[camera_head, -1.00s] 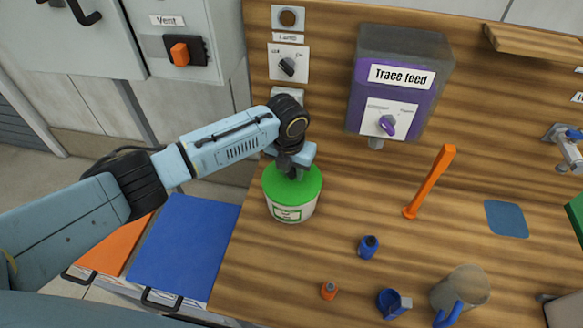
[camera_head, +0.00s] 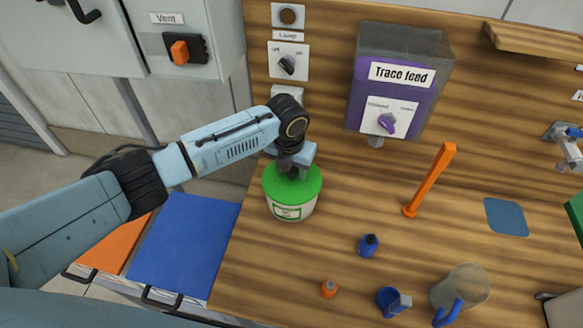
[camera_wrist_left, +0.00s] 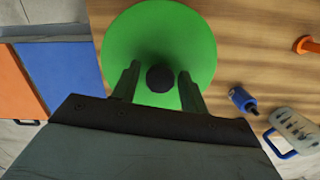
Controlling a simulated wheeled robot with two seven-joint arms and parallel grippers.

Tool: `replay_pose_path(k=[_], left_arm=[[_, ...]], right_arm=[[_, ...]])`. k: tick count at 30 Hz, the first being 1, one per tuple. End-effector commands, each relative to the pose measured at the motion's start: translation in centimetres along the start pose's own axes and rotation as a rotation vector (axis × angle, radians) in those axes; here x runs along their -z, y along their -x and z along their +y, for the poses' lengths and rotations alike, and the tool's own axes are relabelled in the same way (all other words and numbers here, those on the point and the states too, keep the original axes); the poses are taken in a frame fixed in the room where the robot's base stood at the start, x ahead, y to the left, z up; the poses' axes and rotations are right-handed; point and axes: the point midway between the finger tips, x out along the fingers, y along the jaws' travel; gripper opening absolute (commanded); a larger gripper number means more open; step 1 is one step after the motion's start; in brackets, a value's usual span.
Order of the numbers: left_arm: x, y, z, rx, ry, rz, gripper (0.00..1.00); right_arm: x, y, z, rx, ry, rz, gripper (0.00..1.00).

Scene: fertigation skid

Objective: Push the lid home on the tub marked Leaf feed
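A white tub (camera_head: 291,208) with a green label stands on the wooden worktop at its left side; its wording is too small to read. A round green lid (camera_head: 310,187) lies on top of it; I cannot tell whether it is fully seated. In the left wrist view the lid (camera_wrist_left: 135,32) fills the middle, with a dark round knob (camera_wrist_left: 160,78) at its centre. My left gripper (camera_head: 293,175) is directly above the lid. In the left wrist view its two fingers (camera_wrist_left: 158,72) stand apart on either side of the knob, with gaps. My right gripper is not in view.
The purple Trace feed box (camera_head: 402,75) hangs on the back panel right of my arm. An orange rod (camera_head: 430,180), blue bottle (camera_head: 368,246), orange cap (camera_head: 328,289), blue part (camera_head: 390,303) and mug (camera_head: 463,287) are to the right. Blue (camera_head: 185,245) and orange panels lie left.

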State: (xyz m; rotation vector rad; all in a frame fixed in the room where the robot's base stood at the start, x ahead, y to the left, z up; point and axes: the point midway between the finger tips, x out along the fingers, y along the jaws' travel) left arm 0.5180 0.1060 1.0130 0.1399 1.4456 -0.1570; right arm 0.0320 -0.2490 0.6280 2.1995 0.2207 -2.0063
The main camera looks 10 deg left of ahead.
Motion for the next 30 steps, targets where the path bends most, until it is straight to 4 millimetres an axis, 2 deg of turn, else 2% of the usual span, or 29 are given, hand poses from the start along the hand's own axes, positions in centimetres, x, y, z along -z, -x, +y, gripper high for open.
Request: replay_pose_path(k=[8, 30], left_arm=[[0.0, 0.2, 0.0, 0.0, 0.0, 0.0, 0.44], [-0.5, 3.9, 0.0, -0.001, 0.0, -0.001, 0.44]], right_arm=[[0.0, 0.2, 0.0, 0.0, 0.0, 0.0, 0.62], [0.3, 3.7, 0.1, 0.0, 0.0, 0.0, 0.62]])
